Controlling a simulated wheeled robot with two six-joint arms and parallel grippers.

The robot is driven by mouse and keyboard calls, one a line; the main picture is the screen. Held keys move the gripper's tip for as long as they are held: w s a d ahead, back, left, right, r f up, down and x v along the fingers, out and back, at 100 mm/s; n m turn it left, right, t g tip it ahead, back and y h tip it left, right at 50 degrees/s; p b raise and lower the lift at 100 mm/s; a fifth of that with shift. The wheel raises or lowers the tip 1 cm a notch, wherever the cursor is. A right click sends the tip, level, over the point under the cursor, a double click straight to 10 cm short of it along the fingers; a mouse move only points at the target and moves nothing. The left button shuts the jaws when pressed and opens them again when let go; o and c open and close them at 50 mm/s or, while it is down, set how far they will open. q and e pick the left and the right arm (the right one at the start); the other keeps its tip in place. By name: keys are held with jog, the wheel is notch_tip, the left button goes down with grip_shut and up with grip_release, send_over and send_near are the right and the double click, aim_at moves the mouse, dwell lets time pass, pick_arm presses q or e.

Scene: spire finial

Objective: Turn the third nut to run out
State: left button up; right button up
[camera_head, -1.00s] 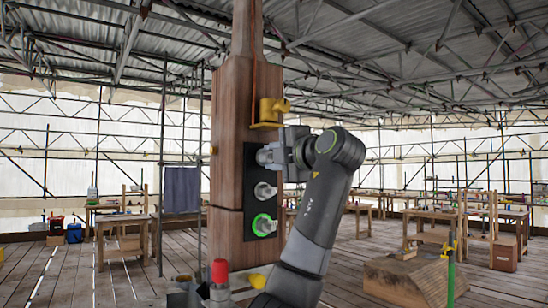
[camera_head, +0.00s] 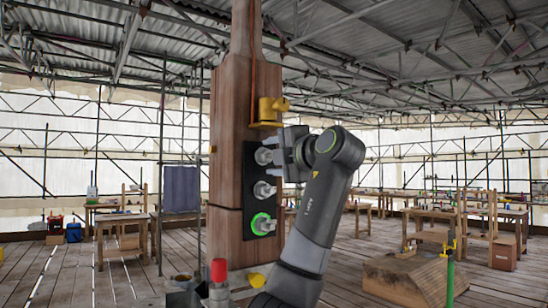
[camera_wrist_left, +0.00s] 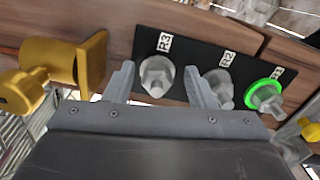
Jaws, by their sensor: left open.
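The third nut, marked R3, is a grey nut at the top of a black plate (camera_head: 249,188) on the wooden post; it shows in the head view (camera_head: 263,156) and the left wrist view (camera_wrist_left: 157,76). My left gripper (camera_head: 278,160) is open in front of it. In the left wrist view, the fingertips (camera_wrist_left: 160,72) lie on either side of the nut with gaps; I cannot tell their depth along it. The R2 nut (camera_head: 264,190) is below, bare grey. The lowest nut (camera_head: 262,224) has a bright green ring. My right gripper is not in view.
A yellow bracket (camera_head: 268,112) sits on the post just above the plate, close to the left gripper. A red-topped object (camera_head: 219,271) stands low in front of the post (camera_head: 225,160). A wooden block (camera_head: 408,280) lies on the floor at right.

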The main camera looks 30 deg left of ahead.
pick_arm(q)
jog(key=shift+s, duration=0.1)
jog(key=shift+s+d, duration=0.1)
jog(key=shift+d, duration=0.25)
jog(key=b+v, duration=0.5)
jog(key=v, duration=1.1)
jog(key=shift+d, duration=0.4)
